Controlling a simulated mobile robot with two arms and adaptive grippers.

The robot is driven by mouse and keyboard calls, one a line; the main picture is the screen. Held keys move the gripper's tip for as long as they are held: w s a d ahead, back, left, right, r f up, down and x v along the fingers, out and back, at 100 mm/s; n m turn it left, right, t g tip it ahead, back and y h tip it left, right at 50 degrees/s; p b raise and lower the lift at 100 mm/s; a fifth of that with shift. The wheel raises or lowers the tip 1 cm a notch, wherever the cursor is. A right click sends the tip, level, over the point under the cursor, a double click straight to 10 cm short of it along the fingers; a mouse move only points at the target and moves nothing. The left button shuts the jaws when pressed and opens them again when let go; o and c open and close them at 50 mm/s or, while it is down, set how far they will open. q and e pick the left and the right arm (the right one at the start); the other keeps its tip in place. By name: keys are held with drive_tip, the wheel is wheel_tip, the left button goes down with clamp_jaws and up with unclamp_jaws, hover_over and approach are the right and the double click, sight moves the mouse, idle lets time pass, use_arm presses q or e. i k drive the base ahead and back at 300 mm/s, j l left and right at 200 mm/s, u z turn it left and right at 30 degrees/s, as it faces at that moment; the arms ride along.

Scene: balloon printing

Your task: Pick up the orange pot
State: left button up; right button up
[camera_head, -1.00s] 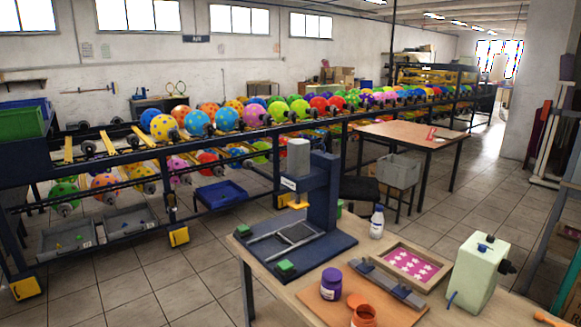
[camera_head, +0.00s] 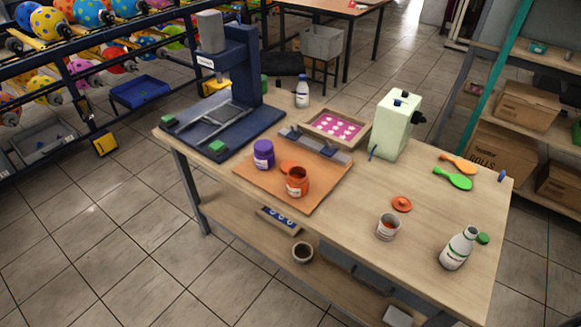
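The orange pot (camera_head: 297,182) stands upright and open on an orange-brown board (camera_head: 262,192) near the front edge of the wooden table (camera_head: 345,222). An orange lid or disc (camera_head: 288,166) shows just behind it, partly hidden by the pot. A purple pot (camera_head: 263,154) stands on the same board to its left. Neither of my grippers is in view.
A dark blue press (camera_head: 230,75) stands at the table's left.

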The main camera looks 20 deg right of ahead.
sight(297, 180)
drive_tip(key=i+j+z, duration=0.1)
drive_tip(key=i+j, duration=0.3)
drive_tip(key=j, duration=0.2)
drive_tip(key=i+j+z, duration=0.25)
drive_tip(key=i+j, duration=0.15)
drive_tip(key=j, duration=0.25)
drive_tip(key=i+j, duration=0.15)
drive_tip(key=j, duration=0.2)
drive_tip(key=z, duration=0.05)
